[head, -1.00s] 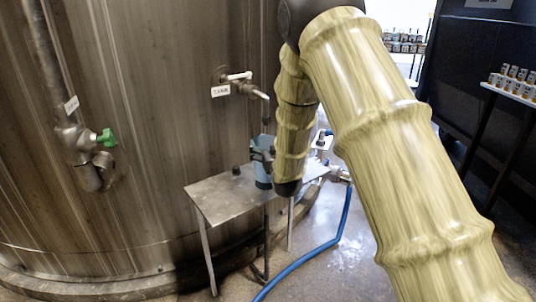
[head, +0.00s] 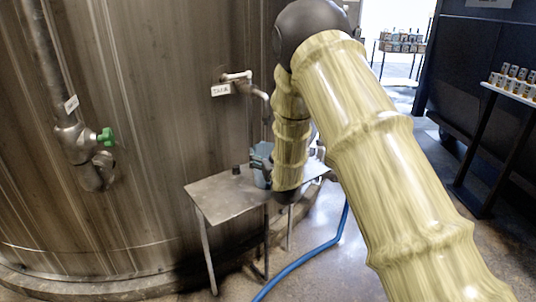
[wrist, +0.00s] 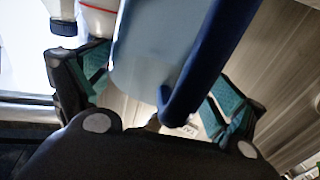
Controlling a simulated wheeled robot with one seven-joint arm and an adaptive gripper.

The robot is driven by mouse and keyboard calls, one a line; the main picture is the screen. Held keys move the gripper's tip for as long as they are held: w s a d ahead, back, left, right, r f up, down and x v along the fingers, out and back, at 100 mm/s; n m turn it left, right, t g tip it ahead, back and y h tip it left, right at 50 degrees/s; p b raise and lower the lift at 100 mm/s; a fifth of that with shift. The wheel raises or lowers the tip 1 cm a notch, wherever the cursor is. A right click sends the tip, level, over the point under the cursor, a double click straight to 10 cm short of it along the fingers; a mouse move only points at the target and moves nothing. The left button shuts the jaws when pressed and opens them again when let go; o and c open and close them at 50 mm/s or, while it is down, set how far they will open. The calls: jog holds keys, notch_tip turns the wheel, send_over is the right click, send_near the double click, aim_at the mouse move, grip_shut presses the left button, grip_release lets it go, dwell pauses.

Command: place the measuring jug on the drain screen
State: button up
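The measuring jug shows in the wrist view as a light blue body (wrist: 150,50) with a dark blue handle (wrist: 205,65). In the head view a small part of the blue jug (head: 261,177) shows over the metal bench, partly covered by my gripper and arm. My gripper (wrist: 165,95) has its teal-padded fingers spread wide, one on each side of the jug and handle. A narrow gap shows beside the handle, and I see no firm contact. I cannot make out a drain screen for sure.
The metal bench (head: 225,200) stands against a large steel tank (head: 140,150). A tap (head: 255,90) sits above it, and a small dark knob (head: 236,170) is on its top. A blue hose (head: 310,255) lies on the floor. The bench's left part is clear.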

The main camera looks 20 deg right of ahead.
dwell(0.3)
jog(key=s, duration=1.2)
jog(key=s+a+f+g, duration=0.1)
jog(key=s+f+g, duration=0.2)
jog(key=s+f, duration=0.45)
jog(key=s+f+g, duration=0.2)
jog(key=s+f, duration=0.2)
jog(key=f, duration=0.6)
jog(key=s+a+f+g, duration=0.1)
jog(key=s+f+g, duration=0.2)
jog(key=s+f, duration=0.45)
jog(key=s+a+f+g, duration=0.1)
jog(key=s+f+g, duration=0.2)
jog(key=s, duration=0.7)
jog(key=s+f+g+y, duration=0.1)
jog(key=s+f+g, duration=0.2)
jog(key=s+f, duration=0.4)
jog(key=s+a+f+g, duration=0.1)
jog(key=s+f+g, duration=0.3)
jog(key=s, duration=1)
jog(key=shift+s+a+f, duration=0.15)
jog(key=shift+a+f, duration=0.2)
jog(key=shift+f, duration=0.45)
